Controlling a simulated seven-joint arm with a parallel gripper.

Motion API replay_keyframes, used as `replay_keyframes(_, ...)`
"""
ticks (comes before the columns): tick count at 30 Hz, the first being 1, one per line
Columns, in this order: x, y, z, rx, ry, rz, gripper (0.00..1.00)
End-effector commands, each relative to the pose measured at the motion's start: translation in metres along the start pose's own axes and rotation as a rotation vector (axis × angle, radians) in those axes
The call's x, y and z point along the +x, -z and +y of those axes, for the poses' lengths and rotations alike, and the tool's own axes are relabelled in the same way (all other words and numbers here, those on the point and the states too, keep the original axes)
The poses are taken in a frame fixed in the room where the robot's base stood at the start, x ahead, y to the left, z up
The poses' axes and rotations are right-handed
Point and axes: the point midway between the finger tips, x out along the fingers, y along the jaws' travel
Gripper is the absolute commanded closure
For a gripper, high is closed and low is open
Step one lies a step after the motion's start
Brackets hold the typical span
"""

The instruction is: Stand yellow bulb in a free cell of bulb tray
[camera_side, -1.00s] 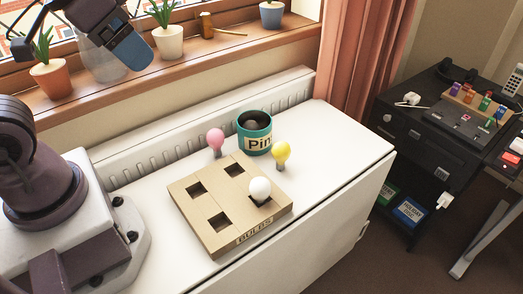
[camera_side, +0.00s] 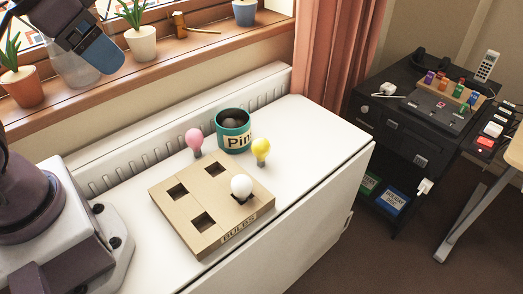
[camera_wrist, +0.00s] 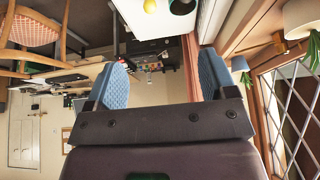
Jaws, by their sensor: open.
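The yellow bulb (camera_side: 261,148) stands upright on the white table, right of the teal pot and behind the tray. A pink bulb (camera_side: 195,139) stands on the table behind the tray. My gripper (camera_wrist: 162,78) is open and empty, its blue pads spread apart. In the side view it hangs high at upper left (camera_side: 104,58), far from the bulb.
A teal pot (camera_side: 234,143) labelled "Pin..." stands between the pink and yellow bulbs. A radiator (camera_side: 130,160) and a windowsill with potted plants (camera_side: 141,44) line the back. The table's right end (camera_side: 325,140) is clear. A dark cabinet (camera_side: 400,125) stands farther right.

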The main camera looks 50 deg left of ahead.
Motion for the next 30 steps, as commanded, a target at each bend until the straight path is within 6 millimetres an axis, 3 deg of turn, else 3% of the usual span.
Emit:
replay_keyframes(10,0.000,0.000,0.000,0.000,0.000,-0.002,0.22)
replay_keyframes(14,0.012,-0.003,0.000,0.002,0.000,-0.060,0.22)
replay_keyframes(17,0.028,0.002,0.002,0.012,0.002,-0.143,0.22)
replay_keyframes(23,0.073,0.034,0.008,0.121,-0.002,-0.306,0.22)
replay_keyframes(30,0.147,0.072,0.021,0.438,-0.078,-0.450,0.22)
